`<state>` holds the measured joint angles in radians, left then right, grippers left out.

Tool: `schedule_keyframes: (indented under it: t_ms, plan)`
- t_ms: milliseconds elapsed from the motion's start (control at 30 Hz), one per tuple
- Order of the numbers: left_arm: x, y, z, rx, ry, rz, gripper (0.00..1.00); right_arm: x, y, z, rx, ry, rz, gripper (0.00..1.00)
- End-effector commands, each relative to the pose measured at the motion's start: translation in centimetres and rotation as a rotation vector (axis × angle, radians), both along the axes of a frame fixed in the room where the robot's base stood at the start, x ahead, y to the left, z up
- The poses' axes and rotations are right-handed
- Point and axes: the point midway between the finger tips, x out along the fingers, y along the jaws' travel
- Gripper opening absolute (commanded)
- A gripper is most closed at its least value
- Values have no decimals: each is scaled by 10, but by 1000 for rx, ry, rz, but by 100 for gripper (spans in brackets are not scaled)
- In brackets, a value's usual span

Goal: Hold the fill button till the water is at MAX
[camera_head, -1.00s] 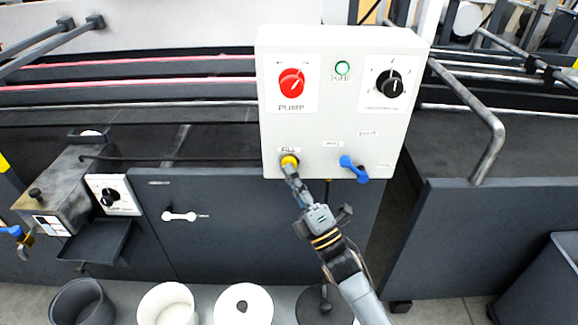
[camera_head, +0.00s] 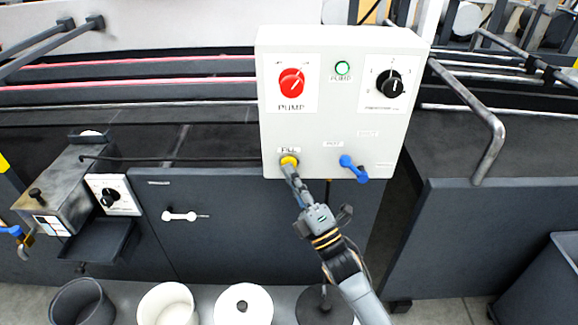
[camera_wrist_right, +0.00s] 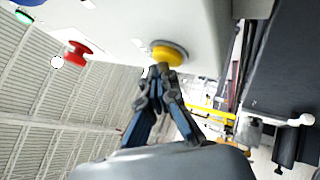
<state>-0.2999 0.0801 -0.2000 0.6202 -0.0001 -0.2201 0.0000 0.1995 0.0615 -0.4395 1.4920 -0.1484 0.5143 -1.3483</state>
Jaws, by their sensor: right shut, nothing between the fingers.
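The yellow fill button (camera_head: 289,161) is at the lower left of the white control box (camera_head: 330,110), under a small label. It also shows in the right wrist view (camera_wrist_right: 169,52). My right gripper (camera_head: 291,172) is shut and empty, with its fingertips at the button's lower edge. In the right wrist view the fingertips (camera_wrist_right: 158,72) overlap the button's near edge; I cannot tell how far it is pushed in. No water level or MAX mark can be made out. My left gripper is not in view.
The box carries a red pump knob (camera_head: 291,82), a green lamp (camera_head: 342,68), a black selector knob (camera_head: 389,84) and a blue lever (camera_head: 353,169). A grey glue unit (camera_head: 68,190) stands at left. White and dark pots (camera_head: 168,303) stand along the bottom.

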Motion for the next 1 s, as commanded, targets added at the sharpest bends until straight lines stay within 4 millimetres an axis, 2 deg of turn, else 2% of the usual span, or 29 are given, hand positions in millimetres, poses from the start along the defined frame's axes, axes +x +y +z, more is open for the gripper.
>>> schedule_keyframes:
  t_ms: [433, 767, 1000]
  plan:
    - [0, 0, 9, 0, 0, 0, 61, -18, 0, 0, 1, 2, 0, 0]
    - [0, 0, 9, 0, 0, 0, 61, -20, 0, 0, 0, 0, 0, 0]
    - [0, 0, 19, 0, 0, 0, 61, -40, 0, 1, 0, 1, 0, 0]
